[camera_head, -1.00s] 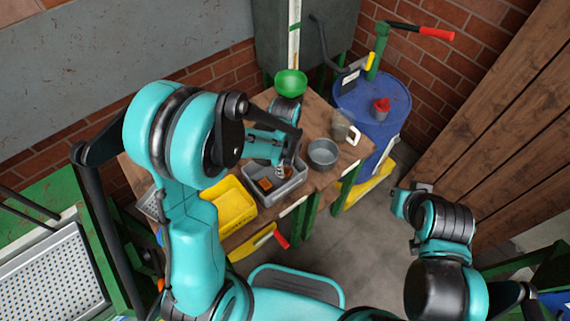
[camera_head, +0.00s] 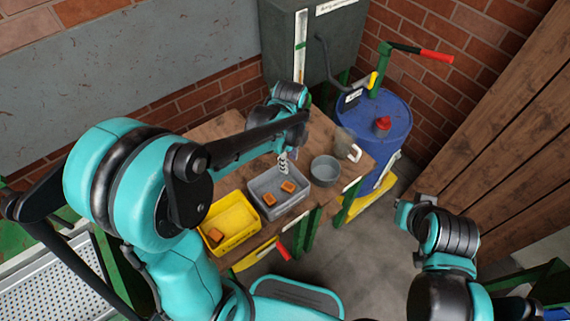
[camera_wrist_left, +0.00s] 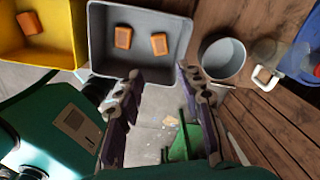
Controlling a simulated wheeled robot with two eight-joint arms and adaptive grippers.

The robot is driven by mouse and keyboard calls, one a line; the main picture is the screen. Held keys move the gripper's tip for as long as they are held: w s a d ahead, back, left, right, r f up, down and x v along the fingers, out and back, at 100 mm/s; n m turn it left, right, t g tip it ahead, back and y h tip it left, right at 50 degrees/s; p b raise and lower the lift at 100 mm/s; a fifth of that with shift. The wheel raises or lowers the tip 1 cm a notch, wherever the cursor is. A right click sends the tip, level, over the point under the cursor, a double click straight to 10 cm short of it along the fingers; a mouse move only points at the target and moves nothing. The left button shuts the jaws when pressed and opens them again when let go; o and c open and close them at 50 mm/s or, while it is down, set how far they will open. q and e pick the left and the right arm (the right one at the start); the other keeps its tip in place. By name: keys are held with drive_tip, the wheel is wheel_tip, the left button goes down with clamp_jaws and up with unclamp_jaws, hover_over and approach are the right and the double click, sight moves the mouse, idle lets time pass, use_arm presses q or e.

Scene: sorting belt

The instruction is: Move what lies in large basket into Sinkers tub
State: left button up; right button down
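A grey tub (camera_head: 264,204) on the wooden table holds two orange-brown blocks (camera_head: 288,187) (camera_head: 269,199); both also show in the left wrist view (camera_wrist_left: 123,37) (camera_wrist_left: 159,44). A yellow tub (camera_head: 247,232) beside it holds one similar block (camera_head: 215,235). No label tells me which tub is Sinkers, and I cannot tell which container is the large basket. My left gripper (camera_head: 283,161) is over the back of the grey tub; in the left wrist view its fingers (camera_wrist_left: 160,76) are apart with nothing between them. My right gripper (camera_head: 405,210) is off the table to the right, its fingers unclear.
A round grey pot (camera_head: 325,170) and a clear jug (camera_head: 346,144) stand right of the grey tub. A blue drum (camera_head: 388,125) with a red-handled pump stands behind them. A grey cabinet (camera_head: 338,45) is at the back. A perforated white tray (camera_head: 45,285) lies at lower left.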

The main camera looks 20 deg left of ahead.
use_arm(q)
drive_tip(key=s+a+r+n+t, duration=0.2)
drive_tip(key=s+r+n+t, duration=0.1)
drive_tip(key=n, duration=0.7)
drive_tip(key=s+a+r+n+t, duration=0.3)
drive_tip(key=s+n, duration=0.5)
drive_tip(key=n, duration=0.3)
wheel_tip(320, 180, up, 3)
drive_tip(key=shift+a+f+t, duration=0.15)
drive_tip(key=shift+f+t, duration=0.05)
drive_tip(key=shift+t, duration=0.4)
drive_tip(key=shift+f+b, duration=2.8)
drive_tip(key=shift+f, duration=0.05)
